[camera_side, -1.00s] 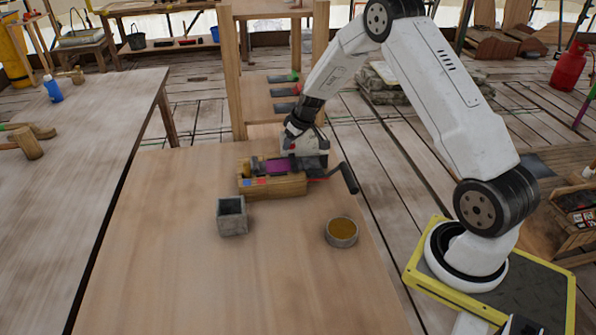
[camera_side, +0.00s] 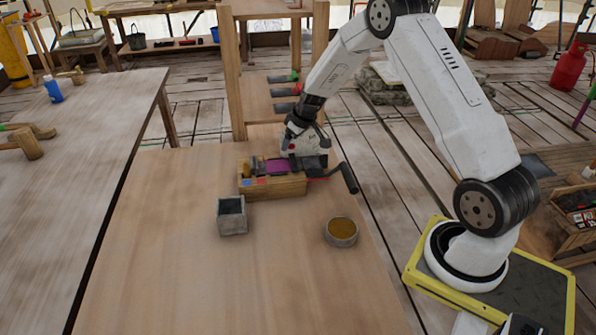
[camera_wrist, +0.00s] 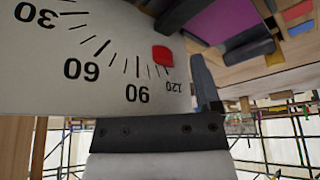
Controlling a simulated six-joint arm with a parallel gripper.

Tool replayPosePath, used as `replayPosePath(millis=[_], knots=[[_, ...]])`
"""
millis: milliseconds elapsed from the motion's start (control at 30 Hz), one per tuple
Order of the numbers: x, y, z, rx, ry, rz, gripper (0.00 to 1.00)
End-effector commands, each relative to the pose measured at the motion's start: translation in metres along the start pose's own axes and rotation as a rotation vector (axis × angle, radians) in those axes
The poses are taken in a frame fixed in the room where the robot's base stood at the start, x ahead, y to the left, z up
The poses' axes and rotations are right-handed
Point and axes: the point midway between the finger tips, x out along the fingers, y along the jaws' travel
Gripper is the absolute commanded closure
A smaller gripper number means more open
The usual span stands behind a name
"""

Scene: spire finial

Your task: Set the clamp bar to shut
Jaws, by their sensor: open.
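A wooden fixture block (camera_side: 285,188) stands on the bench, with blue and red marks on its front face and a purple piece (camera_side: 277,167) on top. The purple piece also shows at the top of the wrist view (camera_wrist: 222,18). A black crank handle (camera_side: 348,178) sticks out at the block's right end. My gripper (camera_side: 308,160) is low over the right part of the block and is open. Its dark fingers overlap the dark parts there, so I cannot tell the clamp bar apart or read its position. Contact with the block is also unclear.
A grey square cup (camera_side: 232,228) stands in front of the block. A round dish with amber contents (camera_side: 341,241) is to its right. The front of the bench (camera_side: 220,295) is clear. A wooden rack (camera_side: 238,80) rises behind the bench.

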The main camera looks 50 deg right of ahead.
Motion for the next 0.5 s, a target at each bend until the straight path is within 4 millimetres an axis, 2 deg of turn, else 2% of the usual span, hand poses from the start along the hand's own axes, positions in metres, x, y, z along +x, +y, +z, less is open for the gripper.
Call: replayPosePath(millis=[500], knots=[[-0.054, 0.000, 0.000, -0.001, 0.000, 0.000, 0.19]])
